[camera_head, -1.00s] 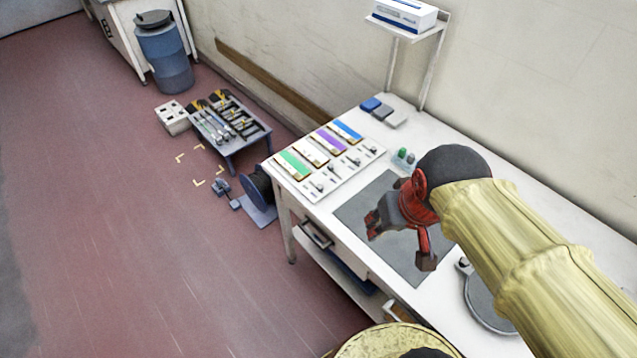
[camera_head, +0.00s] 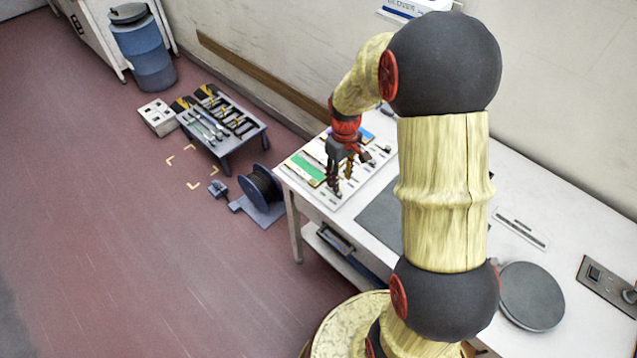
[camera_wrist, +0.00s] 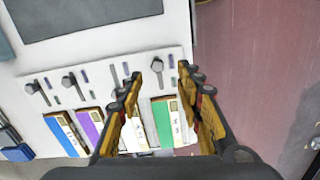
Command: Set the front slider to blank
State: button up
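A white slider panel (camera_wrist: 100,95) lies on the bench, with rows of grey knobs and coloured cards. The front row has a green card (camera_wrist: 162,125); it also shows in the head view (camera_head: 308,168). The front slider's grey knob (camera_wrist: 157,65) shows in the wrist view near the upper purple mark (camera_wrist: 171,62), away from the card. My gripper (camera_wrist: 160,72) is open over the panel, with one finger to each side of this knob. In the head view my gripper (camera_head: 342,182) points down over the panel and partly hides it. I cannot tell whether the fingers touch the knob.
Knobs for the purple (camera_wrist: 91,128) and blue (camera_wrist: 66,132) rows stand to the left in the wrist view. A grey mat (camera_head: 382,222) lies beside the panel. A cable reel (camera_head: 263,187) and low tool table (camera_head: 226,140) stand on the floor. The wall closes the bench's back.

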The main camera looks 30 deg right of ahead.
aim_at(339, 195)
jog(key=shift+w+r+n, duration=0.25)
jog(key=shift+w+n, duration=0.15)
jog(key=shift+w, duration=0.1)
jog(key=shift+s+r, duration=0.15)
jog(key=shift+s, duration=0.15)
jog(key=shift+s+d+n, duration=0.1)
jog(key=shift+d+n, duration=0.05)
jog(key=shift+n, duration=0.15)
notch_tip(339, 195, down, 8)
jog(key=shift+r+b, duration=0.1)
jog(key=shift+b, duration=0.7)
jog(key=c, duration=0.4)
grip_shut()
